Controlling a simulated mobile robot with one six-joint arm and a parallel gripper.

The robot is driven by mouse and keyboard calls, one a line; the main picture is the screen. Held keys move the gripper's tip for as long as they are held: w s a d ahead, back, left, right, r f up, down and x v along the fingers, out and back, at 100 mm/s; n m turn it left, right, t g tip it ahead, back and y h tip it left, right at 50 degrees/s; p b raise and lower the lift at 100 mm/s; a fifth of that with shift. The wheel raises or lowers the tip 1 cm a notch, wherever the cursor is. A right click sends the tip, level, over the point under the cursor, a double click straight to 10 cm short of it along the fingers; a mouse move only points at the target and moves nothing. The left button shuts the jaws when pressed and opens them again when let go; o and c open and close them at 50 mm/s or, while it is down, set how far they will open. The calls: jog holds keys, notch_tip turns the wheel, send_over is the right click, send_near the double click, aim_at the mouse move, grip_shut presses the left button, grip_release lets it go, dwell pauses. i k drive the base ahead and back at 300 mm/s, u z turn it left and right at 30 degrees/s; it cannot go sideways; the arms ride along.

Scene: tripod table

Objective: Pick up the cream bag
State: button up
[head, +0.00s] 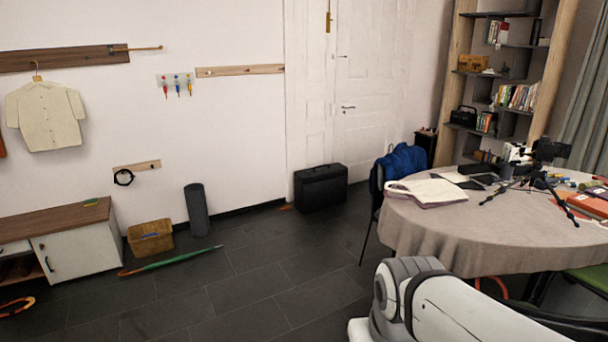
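The cream bag (432,192) lies flat on the left part of the round table (440,235), close to the edge. A strap or handle seems to stick out at its left end. The table has a grey-beige cloth. Part of my white arm shows at the bottom right, in front of the table. My gripper is not in view.
A black tripod (536,181) and dark flat items stand or lie right of the bag. A chair with a blue jacket (402,161) is behind the table's left edge. A black case (320,188), a basket (150,238) and a green umbrella (172,260) are on the floor.

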aim_at(427, 191)
jog(key=z, duration=0.3)
jog(key=i, duration=1.9)
jog(key=z, duration=0.5)
jog(key=i, duration=1.5)
jog(key=z, duration=0.2)
